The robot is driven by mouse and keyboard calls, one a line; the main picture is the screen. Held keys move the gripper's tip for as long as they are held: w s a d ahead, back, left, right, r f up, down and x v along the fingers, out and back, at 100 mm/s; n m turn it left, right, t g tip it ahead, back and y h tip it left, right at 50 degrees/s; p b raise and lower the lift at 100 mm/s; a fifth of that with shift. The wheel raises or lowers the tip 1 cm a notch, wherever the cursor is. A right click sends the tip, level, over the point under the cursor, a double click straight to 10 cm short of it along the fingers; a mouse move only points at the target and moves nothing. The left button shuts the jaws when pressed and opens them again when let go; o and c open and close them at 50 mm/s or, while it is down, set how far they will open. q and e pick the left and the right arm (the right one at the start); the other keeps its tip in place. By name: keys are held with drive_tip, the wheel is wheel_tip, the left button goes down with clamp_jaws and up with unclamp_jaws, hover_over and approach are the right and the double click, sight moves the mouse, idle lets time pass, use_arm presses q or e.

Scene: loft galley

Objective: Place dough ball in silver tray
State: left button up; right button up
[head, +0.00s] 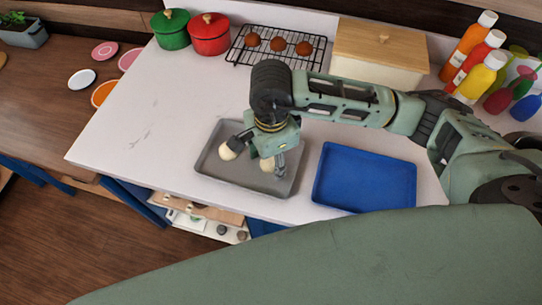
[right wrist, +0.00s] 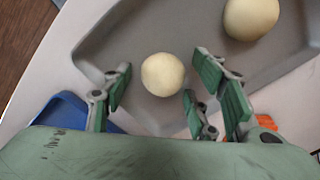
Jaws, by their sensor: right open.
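The silver tray (head: 205,168) lies on the pale counter, and its grey floor also fills much of the right wrist view (right wrist: 120,45). Two pale dough balls are in it: one at the left (head: 227,152), (right wrist: 250,18), and one nearer the tray's middle (head: 267,163), (right wrist: 163,74). My right gripper (head: 258,158) is over the tray, pointing down. In the right wrist view its fingers (right wrist: 160,85) are spread, with the middle ball showing between them and a gap on each side. My left gripper is not in view.
An empty blue tray (head: 365,178) lies right of the silver tray. Behind are a cooling rack (head: 312,50) with brown buns, a lidded cream box (head: 375,68), red (head: 209,36) and green (head: 171,30) pots, and bottles (head: 478,75). The counter's left part is clear.

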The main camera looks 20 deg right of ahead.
sight(271, 160)
drive_tip(key=shift+r, duration=0.3)
wheel_tip(271, 160, up, 12)
drive_tip(key=b, duration=0.2)
drive_tip(key=shift+f+b, duration=0.15)
drive_tip(key=shift+b, duration=0.25)
